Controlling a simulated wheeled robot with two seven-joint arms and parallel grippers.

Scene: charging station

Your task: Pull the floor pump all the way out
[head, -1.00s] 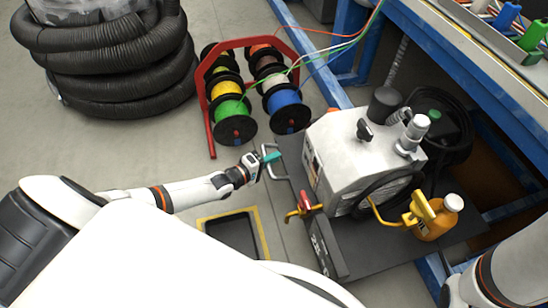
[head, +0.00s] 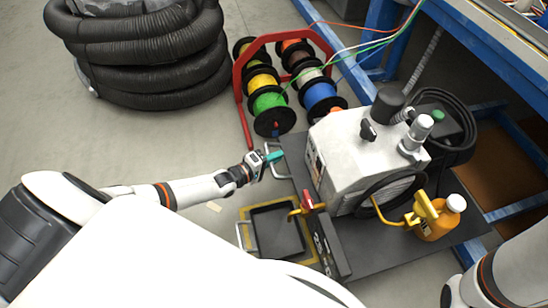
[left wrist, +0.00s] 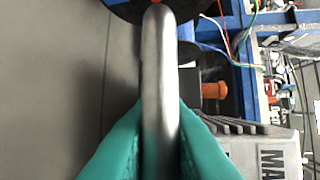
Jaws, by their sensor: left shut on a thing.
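The floor pump (head: 365,150), a white boxy machine with dark and grey fittings on top, stands on a dark flat platform (head: 400,252) in the middle right of the head view. A metal loop handle (head: 281,174) sticks out at its left side. My left gripper (head: 273,156) has teal fingers and is shut on this handle. In the left wrist view the teal fingers (left wrist: 160,130) lie on both sides of the silver bar (left wrist: 160,70). My right gripper is out of the picture; only part of my right arm shows at lower right.
A red rack of wire spools (head: 250,110) stands just beyond the handle. A coiled black hose (head: 150,60) lies at the back left. A yellow-edged tray (head: 275,230) is on the floor beside the platform. A blue-framed bench (head: 470,60) stands right. Floor at left is clear.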

